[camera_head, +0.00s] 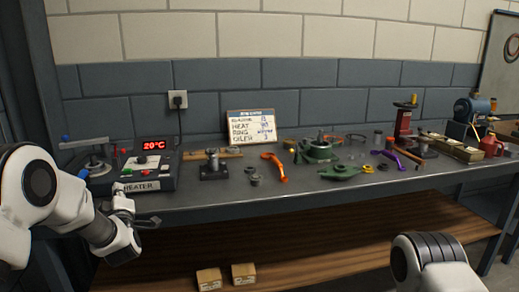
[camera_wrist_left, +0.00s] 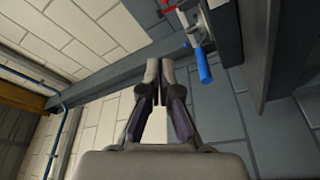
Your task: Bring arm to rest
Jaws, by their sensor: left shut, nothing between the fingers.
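My left arm (camera_head: 62,205) comes in from the left, white with dark joints. A white and black link of my right arm (camera_head: 432,262) shows at the lower right. The right gripper is out of frame.
The grey workbench (camera_head: 225,203) holds a black stand (camera_head: 213,166), an orange tool (camera_head: 275,166), green castings (camera_head: 318,150) and a red press (camera_head: 403,121). Two small boxes (camera_head: 243,273) lie on the wooden lower shelf. A blue handle (camera_wrist_left: 203,66) is near the fingers in the wrist picture.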

